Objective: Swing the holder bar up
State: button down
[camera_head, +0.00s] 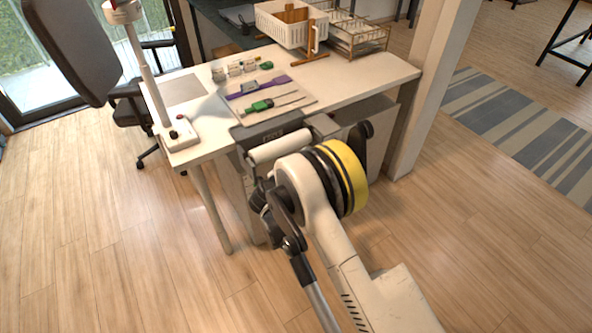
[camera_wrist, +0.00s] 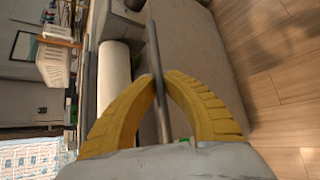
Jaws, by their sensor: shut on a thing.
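The holder bar (camera_wrist: 154,45) is a thin dark grey bar running lengthwise through the wrist view. My gripper (camera_wrist: 161,80) has its two yellow fingers closed around it, one on each side. A pale cylindrical roll (camera_wrist: 113,75) lies beside the bar, apart from the fingers. In the head view the pale roll (camera_head: 279,147) sits at the front edge of the white table (camera_head: 370,78). My arm covers the gripper and the bar there, so the bar's tilt cannot be told from that view.
A white basket (camera_head: 285,24) and a wire rack (camera_head: 357,38) stand at the table's back. A green tool (camera_head: 262,105) and a purple tool (camera_head: 246,90) lie on the top. A white post (camera_head: 425,90) rises at the right. The floor in front is clear.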

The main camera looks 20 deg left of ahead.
jog(key=shift+w+a+r+n+g+h, duration=0.25)
jog(key=shift+r+n+g+h, duration=0.15)
jog(key=shift+n+g+h, duration=0.25)
jog(key=shift+w+a+r+n+g+h, duration=0.25)
jog(key=shift+r+n+g+h, duration=0.25)
jog(key=shift+g+h, duration=0.35)
jog(key=shift+w+a+r+n+g+h, duration=0.2)
jog(key=shift+a+r+n+g+h, duration=0.15)
jog(key=shift+n+g+h, duration=0.35)
jog(key=shift+g, duration=0.3)
jog(key=c, duration=1.5)
grip_release()
jog(key=v, duration=1.2)
jog(key=shift+d, duration=0.1)
